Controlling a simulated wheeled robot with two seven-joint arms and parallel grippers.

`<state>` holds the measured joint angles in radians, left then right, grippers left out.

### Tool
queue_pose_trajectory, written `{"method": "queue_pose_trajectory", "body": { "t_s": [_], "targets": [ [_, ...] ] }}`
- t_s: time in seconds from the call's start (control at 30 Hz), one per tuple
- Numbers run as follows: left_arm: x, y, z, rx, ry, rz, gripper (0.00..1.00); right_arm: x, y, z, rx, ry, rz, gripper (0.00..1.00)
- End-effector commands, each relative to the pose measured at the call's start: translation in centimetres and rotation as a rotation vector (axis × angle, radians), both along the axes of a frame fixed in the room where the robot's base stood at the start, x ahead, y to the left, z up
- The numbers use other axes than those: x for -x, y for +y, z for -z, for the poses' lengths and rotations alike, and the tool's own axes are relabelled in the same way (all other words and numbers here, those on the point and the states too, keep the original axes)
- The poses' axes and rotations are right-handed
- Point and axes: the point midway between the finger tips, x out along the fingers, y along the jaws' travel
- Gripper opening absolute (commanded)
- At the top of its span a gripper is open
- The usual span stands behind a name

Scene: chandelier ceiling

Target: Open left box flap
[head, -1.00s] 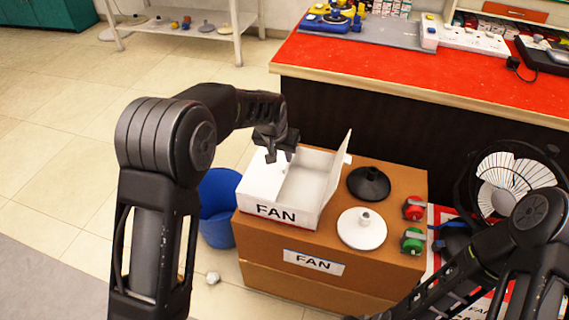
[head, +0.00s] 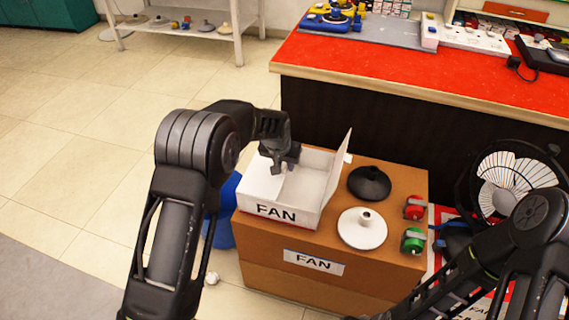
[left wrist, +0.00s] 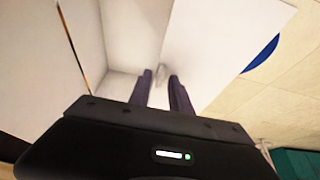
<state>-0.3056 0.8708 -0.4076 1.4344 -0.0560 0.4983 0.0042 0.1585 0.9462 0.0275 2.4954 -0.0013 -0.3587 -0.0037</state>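The white FAN box (head: 285,214) stands on a brown cardboard carton. Its right flap (head: 339,165) stands up, tilted outward. Its left flap (head: 257,184) lies across the left half of the opening; it also shows as a white panel in the left wrist view (left wrist: 225,40). My left gripper (head: 278,168) is over the box at the left flap's inner edge. In the left wrist view its fingers (left wrist: 162,88) are apart, near that edge; contact cannot be told. My right arm shows at lower right, its gripper out of frame.
The carton (head: 262,236) also bears a black round base (head: 369,183), a white round base (head: 361,229) and red and green parts. A blue bin (head: 222,232) stands left of it. The red-topped counter (head: 400,75) is behind, and a fan (head: 505,175) is at right.

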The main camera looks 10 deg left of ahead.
Motion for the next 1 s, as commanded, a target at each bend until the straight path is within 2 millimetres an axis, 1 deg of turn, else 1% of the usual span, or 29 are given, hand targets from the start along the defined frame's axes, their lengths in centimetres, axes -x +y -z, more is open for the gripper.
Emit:
{"method": "queue_pose_trajectory", "body": {
  "t_s": [0.03, 0.27, 1.0],
  "targets": [
    [0.0, 0.0, -0.01, 0.0, 0.0, 0.0, 0.19, 0.0, 0.0, 0.0, 0.0, 0.0, 0.0, 0.36],
    [0.02, 0.0, -0.01, 0.0, 0.0, 0.0, 0.0, 0.0, 0.0, 0.0, 0.0, 0.0, 0.0, 0.36],
    [0.02, 0.0, -0.01, 0.0, 0.0, 0.0, 0.0, 0.0, 0.0, 0.0, 0.0, 0.0, 0.0, 0.36]
  ]
}}
